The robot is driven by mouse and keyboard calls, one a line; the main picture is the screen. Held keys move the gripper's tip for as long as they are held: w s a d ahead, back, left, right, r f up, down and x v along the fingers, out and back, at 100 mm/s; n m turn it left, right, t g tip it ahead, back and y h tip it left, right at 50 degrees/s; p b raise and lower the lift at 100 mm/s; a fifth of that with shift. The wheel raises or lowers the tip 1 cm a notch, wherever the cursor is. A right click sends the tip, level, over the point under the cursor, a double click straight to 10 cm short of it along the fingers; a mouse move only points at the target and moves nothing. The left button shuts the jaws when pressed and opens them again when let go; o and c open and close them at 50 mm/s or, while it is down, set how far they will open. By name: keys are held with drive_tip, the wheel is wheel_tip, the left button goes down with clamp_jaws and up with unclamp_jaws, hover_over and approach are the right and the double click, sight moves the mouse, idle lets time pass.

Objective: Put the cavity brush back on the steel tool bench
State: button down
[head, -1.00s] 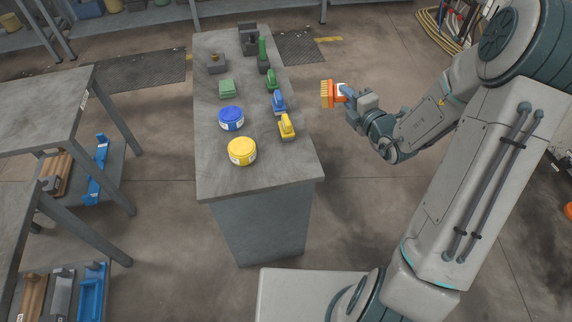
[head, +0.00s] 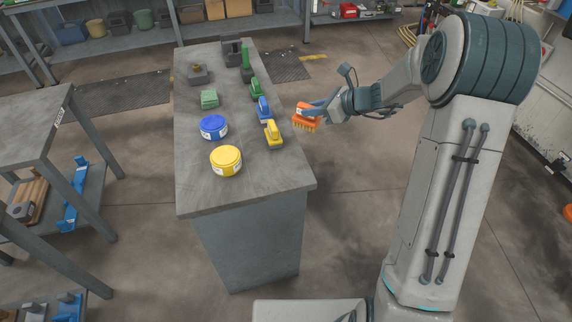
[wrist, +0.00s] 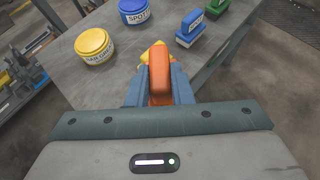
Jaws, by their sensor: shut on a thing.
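In the wrist view the orange handle (wrist: 159,72) shows between my two blue-grey fingers. A yellow brush (head: 273,135), a blue brush (head: 264,108) and a green brush (head: 255,89) stand in a row along the bench's right side.
Dark grey blocks are at the far end. The bench's near end is bare. A second table (head: 30,125) stands at the left.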

drive_tip(key=shift+s+a+f+b, duration=0.1)
drive_tip(key=shift+s+a+f, duration=1.15)
drive_tip(key=shift+f, duration=0.4)
drive_tip(key=shift+s+a+f+b, duration=0.15)
drive_tip(key=shift+s+a+f, duration=0.85)
drive_tip(key=shift+s+f, duration=0.55)
drive_tip(key=shift+s+a+f+b, duration=0.1)
drive_tip(key=shift+s+a+f, duration=1.05)
drive_tip(key=shift+f, duration=0.65)
drive_tip(key=c, duration=1.3)
unclamp_jaws()
drive_tip(key=shift+f, duration=0.1)
